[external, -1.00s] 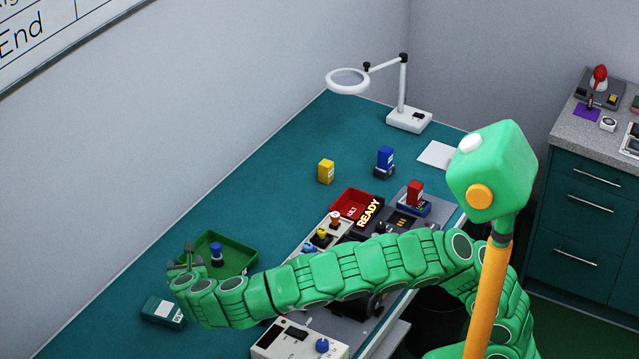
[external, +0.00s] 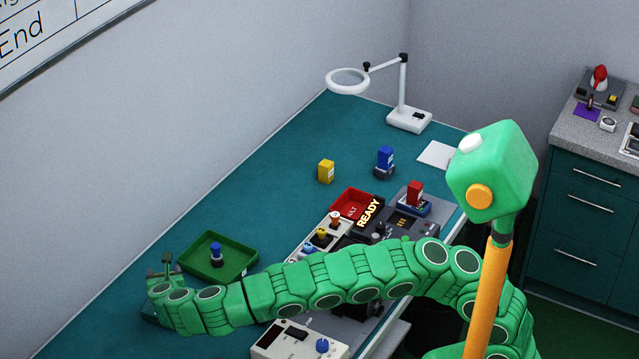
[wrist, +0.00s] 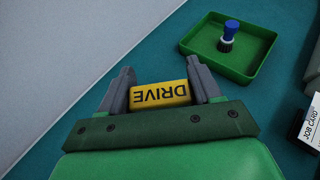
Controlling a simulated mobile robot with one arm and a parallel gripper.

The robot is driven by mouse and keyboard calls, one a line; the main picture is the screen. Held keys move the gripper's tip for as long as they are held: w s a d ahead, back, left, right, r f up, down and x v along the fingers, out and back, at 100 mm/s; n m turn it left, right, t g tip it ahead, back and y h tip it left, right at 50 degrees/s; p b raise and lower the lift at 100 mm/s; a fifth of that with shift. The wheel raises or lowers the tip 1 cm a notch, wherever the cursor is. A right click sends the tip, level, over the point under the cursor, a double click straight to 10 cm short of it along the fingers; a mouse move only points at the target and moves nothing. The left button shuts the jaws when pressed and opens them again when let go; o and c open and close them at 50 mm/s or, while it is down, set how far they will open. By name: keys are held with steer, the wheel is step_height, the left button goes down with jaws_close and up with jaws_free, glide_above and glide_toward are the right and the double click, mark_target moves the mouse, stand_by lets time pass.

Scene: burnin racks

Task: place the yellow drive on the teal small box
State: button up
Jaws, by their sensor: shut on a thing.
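The yellow drive (wrist: 160,94) is between the two fingers of my gripper (wrist: 162,84) in the wrist view, its DRIVE label upside down. My gripper is shut on it. In the external view my gripper (external: 165,266) is above the desk's left end, left of the green tray, and the drive in it cannot be made out. The teal small box (external: 149,311) is almost wholly hidden behind my wrist; only a dark sliver shows. It cannot be made out in the wrist view, so its distance below the drive is unclear.
A green tray (external: 187,262) holding a blue-topped part (external: 216,252) lies right of my gripper. Another yellow block (external: 326,171) stands farther back. A red bin (external: 345,204), a READY sign (external: 369,213) and a lamp (external: 408,120) are to the right. The wall bounds the left.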

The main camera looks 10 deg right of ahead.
steer(key=shift+w+a+f, duration=0.2)
steer(key=shift+a+f, duration=0.15)
steer(key=shift+f, duration=0.15)
steer(key=shift+w+a+f, duration=0.15)
steer(key=shift+a+f, duration=0.15)
steer(key=shift+f, duration=0.15)
steer(key=shift+w+a+f, duration=0.15)
steer(key=shift+a+f, duration=0.05)
steer(key=shift+f, duration=1.75)
steer(key=shift+f, duration=0.15)
steer(key=o, duration=1.1)
steer(key=shift+r, duration=0.2)
steer(key=v, duration=1.2)
